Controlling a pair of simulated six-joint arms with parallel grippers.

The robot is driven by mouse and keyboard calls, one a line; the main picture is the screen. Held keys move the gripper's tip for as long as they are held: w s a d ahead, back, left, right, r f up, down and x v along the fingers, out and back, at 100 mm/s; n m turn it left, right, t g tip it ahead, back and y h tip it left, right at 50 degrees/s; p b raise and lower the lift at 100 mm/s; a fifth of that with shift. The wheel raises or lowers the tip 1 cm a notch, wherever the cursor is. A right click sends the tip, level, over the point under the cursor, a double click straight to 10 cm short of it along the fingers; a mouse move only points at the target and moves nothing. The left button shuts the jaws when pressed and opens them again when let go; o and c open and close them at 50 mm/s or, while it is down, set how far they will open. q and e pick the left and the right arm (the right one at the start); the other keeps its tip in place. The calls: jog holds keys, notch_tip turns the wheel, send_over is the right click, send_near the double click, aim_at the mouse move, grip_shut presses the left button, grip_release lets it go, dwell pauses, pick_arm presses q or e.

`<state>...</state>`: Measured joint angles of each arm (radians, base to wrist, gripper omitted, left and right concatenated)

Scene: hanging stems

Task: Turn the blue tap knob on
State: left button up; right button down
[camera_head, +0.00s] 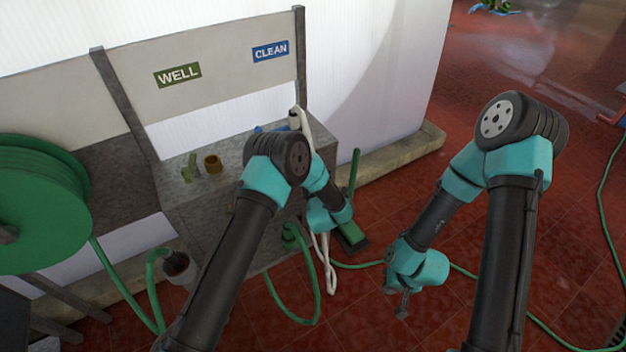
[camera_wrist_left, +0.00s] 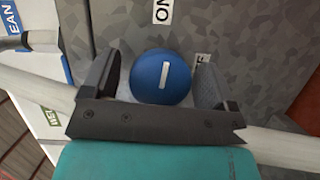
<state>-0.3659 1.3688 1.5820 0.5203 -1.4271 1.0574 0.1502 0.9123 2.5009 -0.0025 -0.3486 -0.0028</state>
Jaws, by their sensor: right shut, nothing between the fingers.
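The blue tap knob (camera_wrist_left: 161,76) shows in the left wrist view, round, with a white bar mark running nearly up and down in the picture. An ON label (camera_wrist_left: 162,11) is above it and a partly hidden label, likely OFF (camera_wrist_left: 202,62), is to its right. My left gripper (camera_wrist_left: 155,82) is open, with one finger on each side of the knob and a visible gap at least on the left. Whether it touches is unclear. In the head view my left arm hides the knob and those fingers. My right gripper (camera_head: 403,306) is shut and empty, over the floor.
A grey stone counter (camera_head: 185,222) stands under a board with WELL (camera_head: 177,75) and CLEAN (camera_head: 270,51) signs. A green hose reel (camera_head: 40,205) is at the left. A white hose (camera_head: 329,272) hangs by my left arm.

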pick_arm(q)
jog(key=s+d, duration=0.2)
jog(key=s, duration=1.5)
jog(key=shift+d+r, duration=0.25)
jog(key=shift+s, duration=0.1)
